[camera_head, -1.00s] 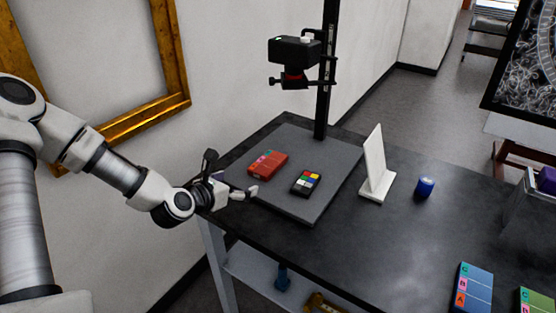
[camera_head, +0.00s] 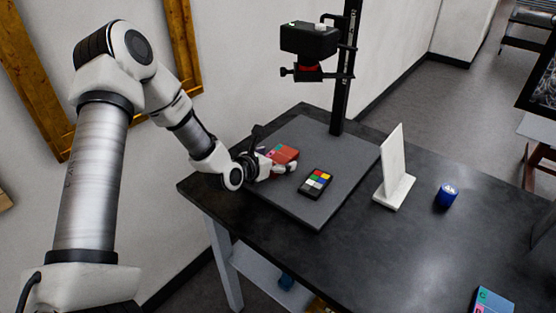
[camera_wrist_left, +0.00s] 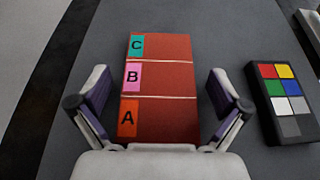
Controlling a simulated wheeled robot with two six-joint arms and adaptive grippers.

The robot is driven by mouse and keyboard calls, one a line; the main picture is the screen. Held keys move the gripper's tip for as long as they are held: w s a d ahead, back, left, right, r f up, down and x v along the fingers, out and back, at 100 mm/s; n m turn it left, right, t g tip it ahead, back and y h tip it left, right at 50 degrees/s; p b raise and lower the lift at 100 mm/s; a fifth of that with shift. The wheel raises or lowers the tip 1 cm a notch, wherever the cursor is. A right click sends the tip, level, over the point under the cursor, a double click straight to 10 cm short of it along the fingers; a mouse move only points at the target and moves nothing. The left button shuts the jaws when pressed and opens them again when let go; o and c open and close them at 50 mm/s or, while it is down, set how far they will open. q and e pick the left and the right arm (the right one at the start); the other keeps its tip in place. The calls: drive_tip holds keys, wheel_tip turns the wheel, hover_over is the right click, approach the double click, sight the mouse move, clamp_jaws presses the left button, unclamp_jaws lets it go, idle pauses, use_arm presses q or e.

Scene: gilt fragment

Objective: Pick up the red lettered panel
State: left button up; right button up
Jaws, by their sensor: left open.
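The red lettered panel (camera_wrist_left: 165,85) lies flat on the grey board, with C, B and A on coloured tabs down its left side in the left wrist view. In the head view the red panel (camera_head: 283,153) is partly hidden by my left gripper (camera_head: 277,163). My left gripper (camera_wrist_left: 160,110) is open, with one finger on each side of the panel's near part. Gaps show between the fingers and the panel's sides. My right gripper is in neither view.
A colour checker card (camera_head: 316,183) lies just right of the panel on the grey board (camera_head: 345,165). A black camera stand (camera_head: 310,40) rises behind. A white upright plate (camera_head: 393,165) and a blue cylinder (camera_head: 447,195) stand to the right on the dark table (camera_head: 400,250).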

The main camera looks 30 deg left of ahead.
use_arm(q)
drive_tip(key=shift+s+r, duration=0.1)
drive_tip(key=shift+c, duration=0.4)
drive_tip(key=c, duration=1.2)
drive_tip(key=shift+o, duration=0.2)
